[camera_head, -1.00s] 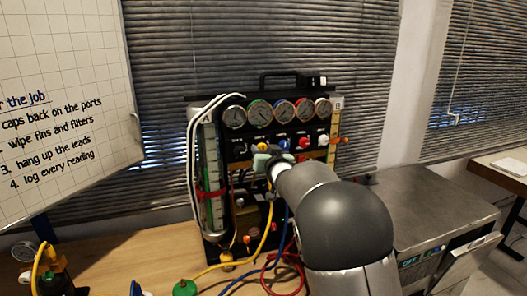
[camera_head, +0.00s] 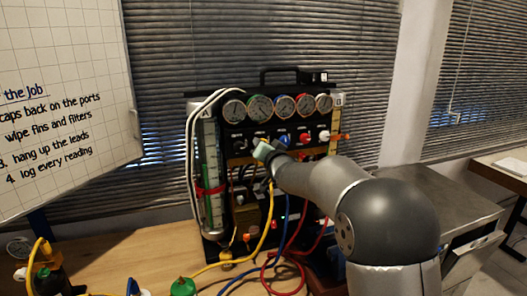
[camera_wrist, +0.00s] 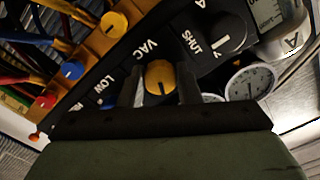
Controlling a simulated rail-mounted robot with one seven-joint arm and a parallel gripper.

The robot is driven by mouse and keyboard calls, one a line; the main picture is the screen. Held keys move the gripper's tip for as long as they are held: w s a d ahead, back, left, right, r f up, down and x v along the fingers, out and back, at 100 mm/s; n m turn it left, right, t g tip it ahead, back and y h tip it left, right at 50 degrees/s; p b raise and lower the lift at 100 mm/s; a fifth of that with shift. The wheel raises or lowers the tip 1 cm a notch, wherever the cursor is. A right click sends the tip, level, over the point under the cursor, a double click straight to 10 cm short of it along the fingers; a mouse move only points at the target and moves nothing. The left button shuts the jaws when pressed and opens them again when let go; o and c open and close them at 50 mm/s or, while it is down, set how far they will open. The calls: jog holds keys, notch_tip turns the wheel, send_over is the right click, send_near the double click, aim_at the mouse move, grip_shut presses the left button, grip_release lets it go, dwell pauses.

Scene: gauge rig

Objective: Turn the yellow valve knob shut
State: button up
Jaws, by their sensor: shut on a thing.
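The yellow valve knob (camera_wrist: 160,77) sits on the black gauge panel beside the label VAC in the wrist view. A dark mark shows on its face. My gripper (camera_wrist: 160,84) is shut on the knob, with one dark finger on each side of it. In the head view, my gripper (camera_head: 262,151) is at the left part of the panel's knob row, and it hides most of the yellow knob there.
A black knob (camera_wrist: 222,32) by the label SHUT is close beside. Blue (camera_head: 284,139), red (camera_head: 304,138) and white (camera_head: 324,136) knobs continue the row. Gauges (camera_head: 260,107) sit above. Yellow (camera_head: 268,225), blue and red hoses hang below.

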jog(key=shift+m+b, duration=4.15)
jog(key=shift+m, duration=2.25)
jog(key=o, duration=1)
jog(key=shift+c, duration=0.2)
